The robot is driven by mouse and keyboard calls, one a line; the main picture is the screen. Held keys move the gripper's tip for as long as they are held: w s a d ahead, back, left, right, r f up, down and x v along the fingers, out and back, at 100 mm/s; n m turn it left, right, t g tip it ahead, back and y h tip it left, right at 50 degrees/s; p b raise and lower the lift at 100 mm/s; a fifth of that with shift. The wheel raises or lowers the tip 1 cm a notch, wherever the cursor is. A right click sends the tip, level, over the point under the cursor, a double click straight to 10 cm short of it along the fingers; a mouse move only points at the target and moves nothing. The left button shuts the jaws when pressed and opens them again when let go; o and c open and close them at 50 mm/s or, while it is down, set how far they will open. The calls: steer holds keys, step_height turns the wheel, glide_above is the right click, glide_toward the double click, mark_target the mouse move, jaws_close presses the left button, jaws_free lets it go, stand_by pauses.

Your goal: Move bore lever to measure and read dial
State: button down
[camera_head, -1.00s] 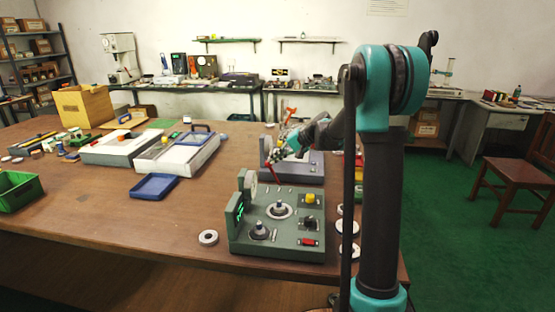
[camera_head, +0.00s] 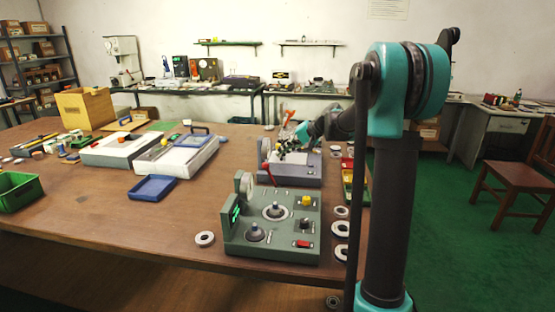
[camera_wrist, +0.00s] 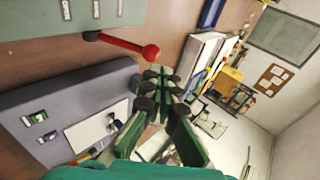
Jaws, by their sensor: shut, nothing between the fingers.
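The green bench gauge (camera_head: 270,250) stands at the table's front, with a round dial (camera_head: 243,184) at its back left and a lit green readout (camera_head: 235,215). A red lever (camera_head: 270,174) rises at its back edge. In the wrist view the lever's red ball (camera_wrist: 151,52) is close beside my fingertips, apparently not between them. My gripper (camera_head: 283,149) is over the grey-blue fixture (camera_head: 294,179) behind the gauge. It is shut and empty, also in the wrist view (camera_wrist: 160,78). The dial's reading is too small to tell.
A loose ring (camera_head: 204,239) lies left of the gauge, and several rings (camera_head: 341,228) lie right of it. A blue tray (camera_head: 153,188) and a green bin (camera_head: 18,191) are to the left. Bare tabletop lies between them and the gauge.

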steer(key=v, duration=0.7)
steer(key=shift+r, duration=0.35)
steer(key=c, duration=2.3)
jaws_free()
